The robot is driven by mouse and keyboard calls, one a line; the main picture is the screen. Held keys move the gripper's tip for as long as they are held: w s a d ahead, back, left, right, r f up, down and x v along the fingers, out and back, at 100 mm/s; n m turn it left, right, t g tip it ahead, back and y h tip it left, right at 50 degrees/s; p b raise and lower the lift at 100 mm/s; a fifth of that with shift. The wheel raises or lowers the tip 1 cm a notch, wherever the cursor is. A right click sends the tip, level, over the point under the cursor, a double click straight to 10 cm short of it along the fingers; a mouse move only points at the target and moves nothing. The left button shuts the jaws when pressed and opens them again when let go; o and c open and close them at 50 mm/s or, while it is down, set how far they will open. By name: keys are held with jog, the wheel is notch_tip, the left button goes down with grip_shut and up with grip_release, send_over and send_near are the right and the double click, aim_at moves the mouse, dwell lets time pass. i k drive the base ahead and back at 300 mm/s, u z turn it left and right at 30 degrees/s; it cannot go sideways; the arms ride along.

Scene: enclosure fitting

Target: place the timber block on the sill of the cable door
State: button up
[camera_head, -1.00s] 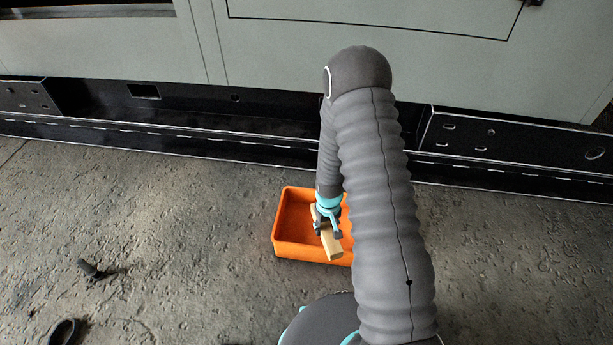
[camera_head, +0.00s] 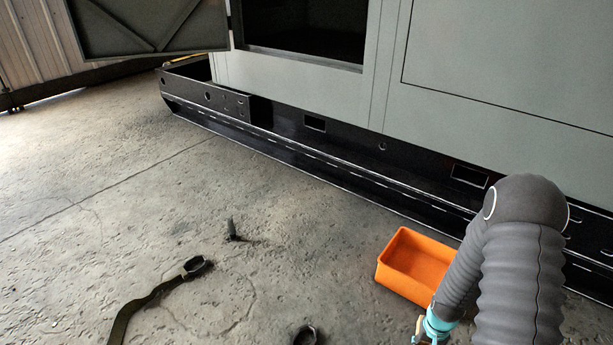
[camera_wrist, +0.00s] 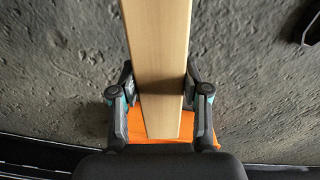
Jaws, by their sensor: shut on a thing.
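The timber block (camera_wrist: 158,45) is a long pale wooden bar, held between the two fingers of my gripper (camera_wrist: 160,88) in the wrist view. It runs from the top edge of that view down toward the palm. In the head view my gripper (camera_head: 428,333) is at the bottom edge, nearer than the orange bin, and mostly cut off with the block. An open door panel (camera_head: 150,22) hangs at the upper left of the grey enclosure. Beside it is a dark opening with a sill (camera_head: 300,57) along its lower edge. The block is well away from this sill.
The orange bin (camera_head: 398,283) stands on the concrete floor by the black base rail (camera_head: 330,165) and looks empty. A strap (camera_head: 155,292), a small dark peg (camera_head: 231,230) and a dark ring (camera_head: 305,335) lie on the floor. The floor at left is otherwise open.

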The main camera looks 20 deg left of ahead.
aim_at(285, 56)
jog(key=k, duration=0.65)
jog(key=u, duration=2.2)
jog(key=i, duration=6.65)
jog(key=z, duration=1.25)
